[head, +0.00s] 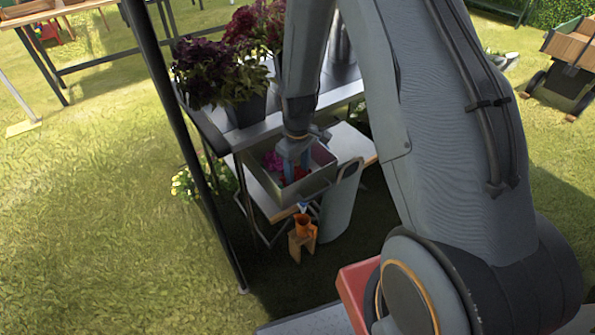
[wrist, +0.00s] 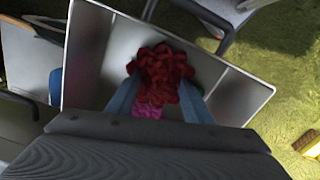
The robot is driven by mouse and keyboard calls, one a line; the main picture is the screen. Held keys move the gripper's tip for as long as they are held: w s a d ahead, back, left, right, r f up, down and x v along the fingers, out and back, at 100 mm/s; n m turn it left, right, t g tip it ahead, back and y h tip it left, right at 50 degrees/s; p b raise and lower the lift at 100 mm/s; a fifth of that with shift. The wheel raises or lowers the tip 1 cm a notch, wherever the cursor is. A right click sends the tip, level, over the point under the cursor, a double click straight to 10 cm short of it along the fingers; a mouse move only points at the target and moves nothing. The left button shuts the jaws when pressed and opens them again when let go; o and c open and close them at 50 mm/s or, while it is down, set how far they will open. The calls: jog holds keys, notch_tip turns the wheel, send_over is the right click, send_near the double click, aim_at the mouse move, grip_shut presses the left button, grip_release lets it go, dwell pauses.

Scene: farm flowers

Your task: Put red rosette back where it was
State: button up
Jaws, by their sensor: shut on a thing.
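The red rosette (wrist: 162,75) is a dark red, ruffled flower shape in the wrist view, between the two blue fingers of my gripper (wrist: 160,100). My gripper is shut on it. A metal tray with raised walls (wrist: 235,90) lies around and below the rosette; I cannot tell whether the rosette touches its floor. In the head view my gripper (head: 294,168) reaches down into the same tray (head: 318,180), and a bit of red shows at the fingers. A pink flower (wrist: 147,111) lies close behind the rosette, partly hidden by my gripper.
The tray stands on a small wooden-topped table (head: 352,143). A taller table beside it holds potted dark purple plants (head: 215,75). A grey bin (head: 340,207) stands at the tray's right. A dark post (head: 185,130) rises at the left.

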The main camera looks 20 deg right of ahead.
aim_at(297, 171)
jog(key=shift+f, duration=0.15)
jog(key=o, duration=1)
notch_tip(297, 171, up, 10)
jog(key=r+b, duration=0.1)
jog(key=b, duration=0.1)
jog(key=s+r+m, duration=0.2)
jog(key=s, duration=0.3)
jog(key=s+r+m, duration=0.2)
jog(key=s+r, duration=0.1)
jog(key=s, duration=0.3)
jog(key=s+r+m, duration=0.2)
jog(key=s+r, duration=0.1)
jog(key=s, duration=0.3)
jog(key=shift+s+m+t, duration=0.25)
jog(key=shift+m+t, duration=0.05)
